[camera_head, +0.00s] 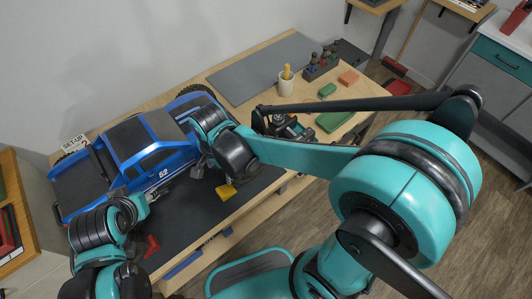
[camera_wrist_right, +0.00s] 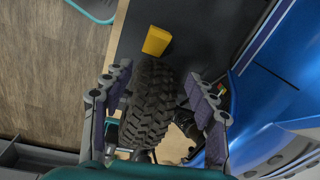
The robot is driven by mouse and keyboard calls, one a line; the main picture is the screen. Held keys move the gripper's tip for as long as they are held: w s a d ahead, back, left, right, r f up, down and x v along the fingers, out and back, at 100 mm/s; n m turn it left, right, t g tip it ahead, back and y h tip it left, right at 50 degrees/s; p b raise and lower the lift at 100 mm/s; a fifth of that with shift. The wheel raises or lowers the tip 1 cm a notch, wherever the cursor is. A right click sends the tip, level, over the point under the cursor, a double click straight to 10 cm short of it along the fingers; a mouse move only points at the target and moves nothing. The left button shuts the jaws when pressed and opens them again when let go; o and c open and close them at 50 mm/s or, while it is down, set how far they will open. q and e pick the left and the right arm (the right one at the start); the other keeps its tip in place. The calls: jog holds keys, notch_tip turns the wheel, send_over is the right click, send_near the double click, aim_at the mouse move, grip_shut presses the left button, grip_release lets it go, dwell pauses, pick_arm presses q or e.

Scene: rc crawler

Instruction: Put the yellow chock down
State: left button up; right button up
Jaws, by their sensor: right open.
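The yellow chock (camera_head: 226,191) sits on the dark mat (camera_head: 190,225) beside the blue crawler truck (camera_head: 152,165). In the right wrist view, the chock (camera_wrist_right: 157,40) lies on the mat just past a black knobby tyre (camera_wrist_right: 148,105), apart from my fingers. My right gripper (camera_head: 200,168) is near the truck's side, close to the chock. Its fingers (camera_wrist_right: 160,98) are spread apart with the tyre visible between them, and they do not hold the chock. My left gripper (camera_head: 155,194) is by the truck's side; its fingertips are too small to judge.
A red block (camera_head: 152,245) lies on the mat near the front edge. A cup (camera_head: 286,82), a green tray (camera_head: 334,121) and an orange block (camera_head: 349,77) stand towards the right of the bench. My right arm crosses over the bench. The mat beside the chock is clear.

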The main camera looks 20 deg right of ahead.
jog(key=s+d+r+n+t, duration=0.2)
jog(key=d+r+n+t, duration=0.1)
jog(key=d+n, duration=0.3)
jog(key=s+d+r+n+t, duration=0.3)
jog(key=d+r+n, duration=0.2)
jog(key=d, duration=0.4)
jog(key=shift+s+r+n, duration=0.25)
jog(key=shift+r+n, duration=0.15)
jog(key=shift+n, duration=0.3)
